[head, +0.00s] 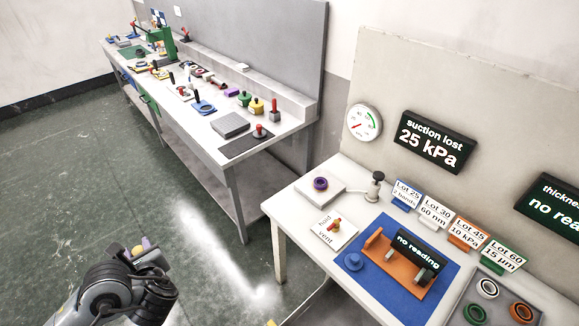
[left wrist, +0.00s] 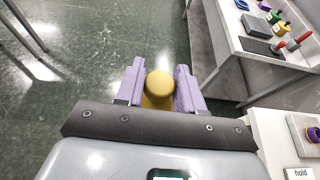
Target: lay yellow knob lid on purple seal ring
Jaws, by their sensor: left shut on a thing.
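My left gripper (head: 143,249) is low at the left of the head view, over the floor and away from both tables. In the left wrist view its two purple fingers (left wrist: 158,88) are shut on the yellow knob lid (left wrist: 159,84), whose round knob points up at the camera. Most of the lid below the knob is hidden. A bit of the yellow lid also shows in the head view (head: 147,242). The purple seal ring (head: 320,183) lies on a pale block (head: 311,193) at the near table's back left corner. The ring is partly cut off in the left wrist view (left wrist: 314,134). My right gripper is out of view.
The near table (head: 285,213) carries a hold/vent card (head: 334,230) with a red-and-yellow lever, a dark-knobbed fitting (head: 375,186), and an orange fixture on a blue mat (head: 430,300). A long bench (head: 195,110) with several small parts stands behind. Open floor lies between.

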